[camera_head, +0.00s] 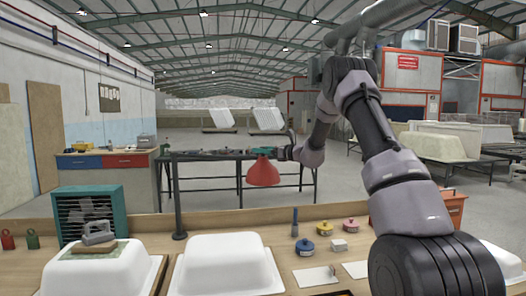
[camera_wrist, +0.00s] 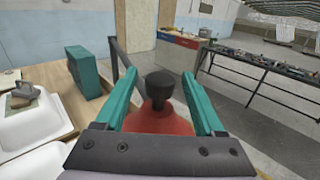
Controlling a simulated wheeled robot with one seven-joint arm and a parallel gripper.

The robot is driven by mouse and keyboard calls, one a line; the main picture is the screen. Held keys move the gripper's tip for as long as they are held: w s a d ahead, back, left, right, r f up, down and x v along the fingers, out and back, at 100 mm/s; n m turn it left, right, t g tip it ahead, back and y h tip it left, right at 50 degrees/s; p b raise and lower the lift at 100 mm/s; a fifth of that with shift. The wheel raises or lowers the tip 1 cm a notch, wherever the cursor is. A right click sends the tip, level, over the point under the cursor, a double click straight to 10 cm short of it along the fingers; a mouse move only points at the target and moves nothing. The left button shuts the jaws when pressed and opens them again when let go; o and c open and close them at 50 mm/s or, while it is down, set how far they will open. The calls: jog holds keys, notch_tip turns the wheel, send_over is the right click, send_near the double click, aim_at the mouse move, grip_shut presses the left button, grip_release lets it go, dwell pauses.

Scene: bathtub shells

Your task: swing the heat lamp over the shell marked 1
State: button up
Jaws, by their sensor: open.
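The heat lamp has a red shade (camera_head: 263,173) hanging from a dark arm on a black post (camera_head: 177,200) at the bench's left. The shade hangs above the bench, to the right of the middle white shell (camera_head: 228,265). My gripper (camera_head: 262,151) is at the lamp's top. In the wrist view its teal fingers (camera_wrist: 160,74) are open, one on each side of a dark knob (camera_wrist: 159,86) above the red shade (camera_wrist: 160,120). I cannot tell if they touch it. Another shell (camera_head: 100,275) is at left, and one (camera_head: 505,262) at right is partly behind my arm. No number is readable.
Blue (camera_head: 305,247), yellow (camera_head: 323,228) and pink (camera_head: 351,224) tins and white plates (camera_head: 315,276) lie right of the middle shell.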

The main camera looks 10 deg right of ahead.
jog(key=shift+c, duration=0.3)
grip_shut()
dwell(1.1)
